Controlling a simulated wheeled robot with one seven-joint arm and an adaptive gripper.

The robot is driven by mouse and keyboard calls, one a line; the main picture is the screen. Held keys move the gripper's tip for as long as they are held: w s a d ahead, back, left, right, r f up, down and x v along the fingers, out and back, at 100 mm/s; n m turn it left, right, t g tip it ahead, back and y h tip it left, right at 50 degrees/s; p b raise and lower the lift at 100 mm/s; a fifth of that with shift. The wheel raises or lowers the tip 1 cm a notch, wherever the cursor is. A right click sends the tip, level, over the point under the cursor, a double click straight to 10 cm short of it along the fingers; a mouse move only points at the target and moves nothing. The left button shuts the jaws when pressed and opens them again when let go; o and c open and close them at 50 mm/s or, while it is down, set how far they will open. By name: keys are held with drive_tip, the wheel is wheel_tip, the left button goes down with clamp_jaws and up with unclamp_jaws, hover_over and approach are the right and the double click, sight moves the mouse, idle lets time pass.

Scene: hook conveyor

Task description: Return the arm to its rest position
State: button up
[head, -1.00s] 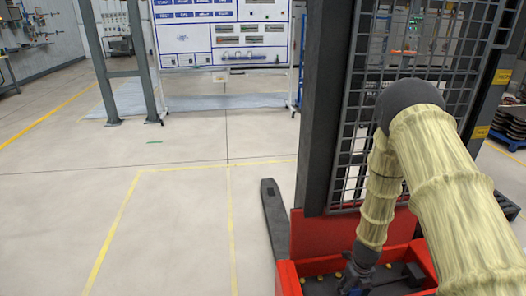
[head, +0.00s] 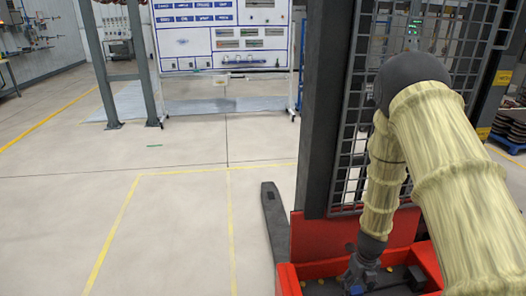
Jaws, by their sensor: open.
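My arm, in a pale yellow sleeve with a dark grey elbow, reaches in from the lower right of the head view. Its elbow is bent and the forearm hangs down. My gripper (head: 358,280) is dark and points down over the red tray (head: 288,283) at the bottom of the view. It is open, and I see nothing held in it. Its fingertips are small and partly lost against the dark things in the tray.
A dark mast with a mesh guard (head: 350,185) stands just behind my arm. A dark fork (head: 274,225) lies left of the red body. A white board (head: 222,40) stands at the back. Yellow-lined floor on the left is clear.

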sight(356, 289)
wheel_tip(356, 289, up, 8)
drive_tip(key=f+b, duration=0.1)
drive_tip(key=b, duration=0.1)
wheel_tip(356, 289, down, 11)
drive_tip(key=p, duration=0.3)
drive_tip(key=shift+r, duration=0.1)
wheel_tip(356, 289, down, 2)
drive_tip(key=shift+r+p, duration=0.3)
drive_tip(key=shift+r, duration=0.3)
drive_tip(key=shift+r+b, duration=1.35)
drive_tip(key=shift+r, duration=3.7)
drive_tip(key=shift+d, duration=0.1)
